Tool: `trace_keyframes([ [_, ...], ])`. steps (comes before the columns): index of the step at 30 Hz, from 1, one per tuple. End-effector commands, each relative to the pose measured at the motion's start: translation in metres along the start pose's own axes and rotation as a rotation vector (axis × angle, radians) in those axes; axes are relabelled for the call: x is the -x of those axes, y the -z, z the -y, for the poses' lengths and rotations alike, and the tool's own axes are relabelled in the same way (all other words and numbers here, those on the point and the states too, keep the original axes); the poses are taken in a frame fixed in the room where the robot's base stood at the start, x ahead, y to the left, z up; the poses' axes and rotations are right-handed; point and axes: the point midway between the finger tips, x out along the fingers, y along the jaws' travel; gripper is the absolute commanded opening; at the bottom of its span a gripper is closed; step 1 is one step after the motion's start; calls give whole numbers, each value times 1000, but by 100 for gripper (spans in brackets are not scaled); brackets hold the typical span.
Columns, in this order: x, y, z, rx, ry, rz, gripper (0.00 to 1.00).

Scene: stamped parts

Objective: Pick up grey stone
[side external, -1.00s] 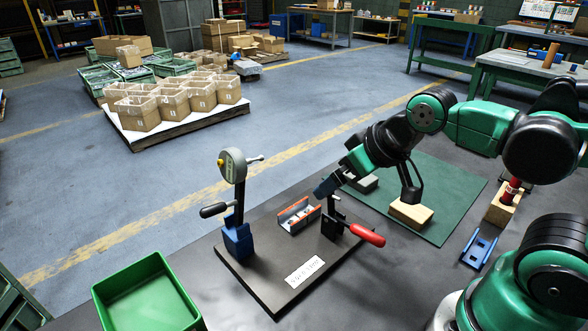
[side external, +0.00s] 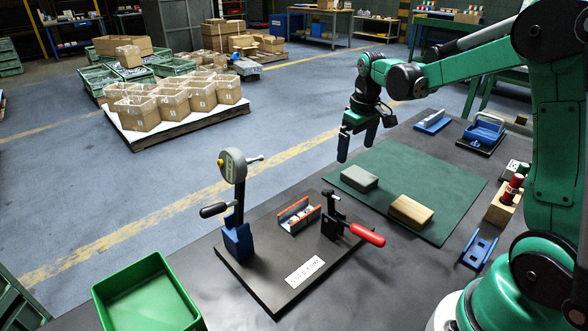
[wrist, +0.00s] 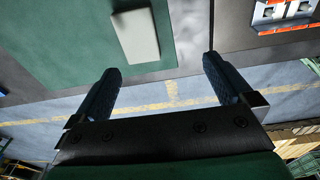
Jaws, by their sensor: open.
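The grey stone (side external: 359,178) is a flat rectangular block lying on the green mat (side external: 440,184), near its left edge. It also shows in the wrist view (wrist: 136,35) at the upper middle, ahead of my fingertips. My gripper (side external: 352,145) hangs above and behind the stone in the side external view, apart from it. In the wrist view my gripper (wrist: 164,78) has its two fingers spread wide, with nothing between them but floor far below. A wooden block (side external: 410,212) lies on the mat to the right of the stone.
A black board (side external: 262,283) holds a dial stand (side external: 237,200), a red-handled clamp (side external: 350,228) and an orange-edged tray (side external: 299,215). A green bin (side external: 150,290) stands at the lower left. Blue fixtures (side external: 480,248) and a wooden holder (side external: 505,203) stand right of the mat.

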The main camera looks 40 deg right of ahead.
Motion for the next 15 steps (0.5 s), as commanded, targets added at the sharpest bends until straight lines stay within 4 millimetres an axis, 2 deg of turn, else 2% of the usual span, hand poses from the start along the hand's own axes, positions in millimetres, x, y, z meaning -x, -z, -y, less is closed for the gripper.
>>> trace_keyframes([
  [3,-19,2,-21,-7,19,54,100],
  [6,-29,1,-30,-8,31,80,100],
  [11,-43,0,-33,-7,36,91,100],
  [15,-64,-2,-32,-7,35,90,100],
])
